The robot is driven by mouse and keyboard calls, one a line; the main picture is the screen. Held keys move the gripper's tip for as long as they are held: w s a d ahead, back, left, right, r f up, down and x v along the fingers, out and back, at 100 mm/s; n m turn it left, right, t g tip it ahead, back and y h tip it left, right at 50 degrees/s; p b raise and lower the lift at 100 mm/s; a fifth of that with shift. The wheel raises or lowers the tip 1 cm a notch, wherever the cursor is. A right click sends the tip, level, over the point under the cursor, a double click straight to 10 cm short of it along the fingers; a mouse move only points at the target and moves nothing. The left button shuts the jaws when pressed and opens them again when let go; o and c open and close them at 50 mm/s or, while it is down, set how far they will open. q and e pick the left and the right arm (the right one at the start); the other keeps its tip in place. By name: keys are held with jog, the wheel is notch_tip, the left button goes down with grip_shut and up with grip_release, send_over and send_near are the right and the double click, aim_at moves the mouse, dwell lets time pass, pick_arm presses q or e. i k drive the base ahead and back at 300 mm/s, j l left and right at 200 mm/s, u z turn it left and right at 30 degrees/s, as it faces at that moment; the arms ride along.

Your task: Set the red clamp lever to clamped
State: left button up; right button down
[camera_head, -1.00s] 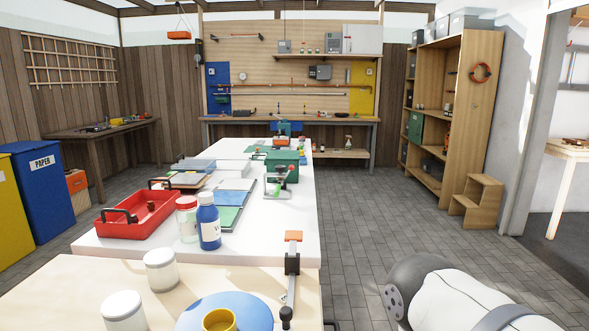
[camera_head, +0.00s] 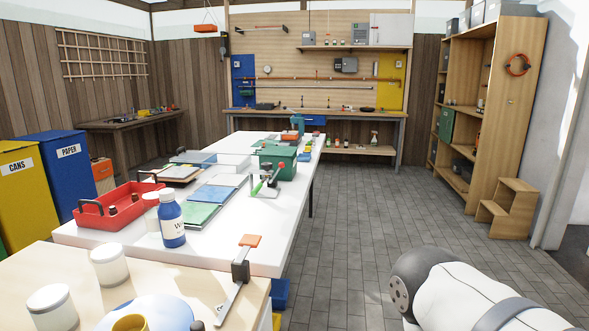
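A small clamp fixture (camera_head: 264,186) stands on the white table, in front of a green box. It has a green handle (camera_head: 258,187) and a small red part (camera_head: 274,178) beside it, which may be the red lever. It is too small to tell whether the lever is clamped. Neither gripper shows; only part of my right arm is in view at the lower right.
The white table (camera_head: 235,248) holds a red tray (camera_head: 117,209), a blue bottle (camera_head: 172,222), panels and a green box (camera_head: 278,163). White jars (camera_head: 109,266) stand on the near wooden table. The floor (camera_head: 375,200) to the right is clear up to shelving (camera_head: 490,120) and a step stool (camera_head: 507,207).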

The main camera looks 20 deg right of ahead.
aim_at(281, 164)
jog(key=i+l+u, duration=0.15)
jog(key=l, duration=0.45)
jog(key=l+u, duration=0.1)
jog(key=l, duration=0.45)
jog(key=i+l+u, duration=0.1)
jog(key=l, duration=0.25)
jog(key=i+l+u, duration=0.1)
jog(key=i+l, duration=0.15)
jog(key=l, duration=0.15)
jog(key=i+l+u, duration=0.1)
jog(key=l, duration=0.3)
jog(key=i, duration=0.05)
